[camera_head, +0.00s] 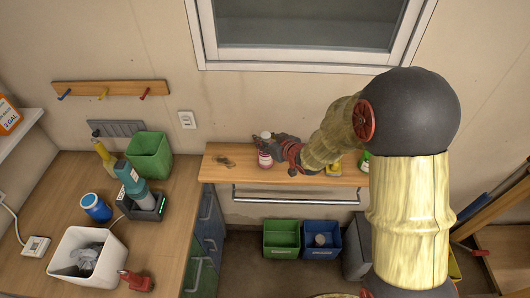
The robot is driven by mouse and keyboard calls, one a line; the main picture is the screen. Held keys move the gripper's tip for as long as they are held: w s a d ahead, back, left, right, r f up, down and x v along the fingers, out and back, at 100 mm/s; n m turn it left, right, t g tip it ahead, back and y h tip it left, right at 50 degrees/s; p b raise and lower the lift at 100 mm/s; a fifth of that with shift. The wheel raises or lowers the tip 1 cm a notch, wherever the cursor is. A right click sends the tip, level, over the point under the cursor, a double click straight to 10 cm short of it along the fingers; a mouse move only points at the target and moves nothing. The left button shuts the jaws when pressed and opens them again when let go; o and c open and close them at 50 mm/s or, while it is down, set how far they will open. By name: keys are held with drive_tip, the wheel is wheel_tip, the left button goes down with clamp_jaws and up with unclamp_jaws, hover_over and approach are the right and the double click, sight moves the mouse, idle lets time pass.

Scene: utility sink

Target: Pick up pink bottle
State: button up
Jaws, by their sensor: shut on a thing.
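The pink bottle (265,160) stands upright on the wooden wall shelf below the window, with a pale top showing above my gripper. My gripper (270,146) reaches in from the right, level with the bottle's upper part, and is shut on it. The fingers are small and dark here, and part of the bottle is hidden behind them. I cannot tell whether the bottle's base touches the shelf.
The wooden shelf (222,174) also holds a small dark item (225,161) at left and a yellow object (334,169) at right. A metal rail (295,199) runs below. Green (281,253) and blue bins (321,254) sit lower. A cluttered wooden counter (62,210) is at left.

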drive_tip(key=c, duration=0.3)
